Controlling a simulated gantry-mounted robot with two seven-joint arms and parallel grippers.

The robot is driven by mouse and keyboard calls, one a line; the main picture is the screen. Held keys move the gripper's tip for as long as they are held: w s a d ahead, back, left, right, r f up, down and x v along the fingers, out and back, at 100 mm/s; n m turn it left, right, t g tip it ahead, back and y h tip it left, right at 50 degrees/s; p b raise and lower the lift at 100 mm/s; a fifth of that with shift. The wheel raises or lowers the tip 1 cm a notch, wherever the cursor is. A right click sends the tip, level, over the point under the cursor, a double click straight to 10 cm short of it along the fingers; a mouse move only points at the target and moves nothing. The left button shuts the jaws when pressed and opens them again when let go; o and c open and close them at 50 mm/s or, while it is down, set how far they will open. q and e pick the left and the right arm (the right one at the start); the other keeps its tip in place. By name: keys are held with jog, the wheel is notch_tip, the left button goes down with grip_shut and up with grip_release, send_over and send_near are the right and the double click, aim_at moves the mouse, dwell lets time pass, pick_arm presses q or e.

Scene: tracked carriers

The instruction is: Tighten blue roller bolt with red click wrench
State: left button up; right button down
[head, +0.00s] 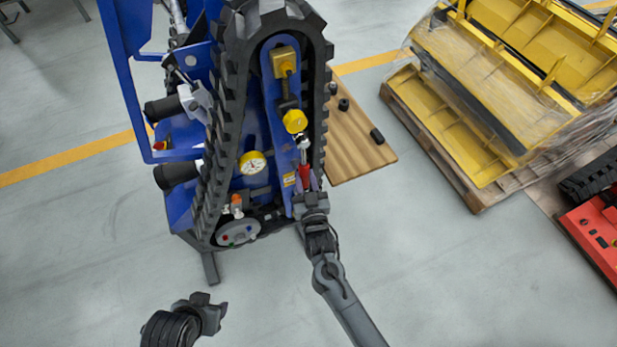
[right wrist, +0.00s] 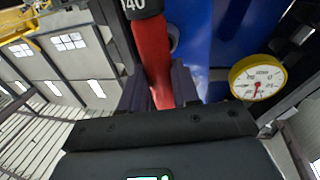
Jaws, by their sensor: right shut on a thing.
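The red click wrench (head: 304,172) stands along the blue side plate of the tracked carrier (head: 240,120), its silver head pointing up the plate near a yellow round knob (head: 295,121). My right gripper (head: 311,197) is shut on the lower end of its red handle. In the right wrist view, the red handle (right wrist: 152,55) runs up between the fingers (right wrist: 160,92) to a black collar with white figures. I cannot make out the roller bolt or whether the wrench head sits on it. My left gripper (head: 216,309) is low at left, away from the carrier; its jaw opening is unclear.
A yellow dial gauge (head: 252,164) sits on the carrier, left of the wrench; it also shows in the right wrist view (right wrist: 257,78). A wooden board (head: 355,140) with small dark parts lies behind. A pallet of yellow frames (head: 480,165) stands at right. The floor in front is clear.

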jog(key=shift+s+a+r, duration=0.1)
jog(key=shift+a, duration=0.25)
jog(key=shift+s+a+m, duration=0.25)
jog(key=shift+a+m, duration=0.45)
jog(key=shift+a, duration=0.1)
jog(key=shift+s+a+m+g+p, duration=0.4)
jog(key=shift+a+m+p, duration=0.1)
jog(key=shift+a+m, duration=0.15)
jog(key=shift+w, duration=0.1)
jog(key=w+d+n+t, duration=0.1)
jog(key=w+d+n, duration=0.1)
jog(key=d+n, duration=0.3)
jog(key=shift+w+d+r, duration=0.15)
jog(key=shift+w+d, duration=0.05)
jog(key=shift+d, duration=0.4)
dwell(1.0)
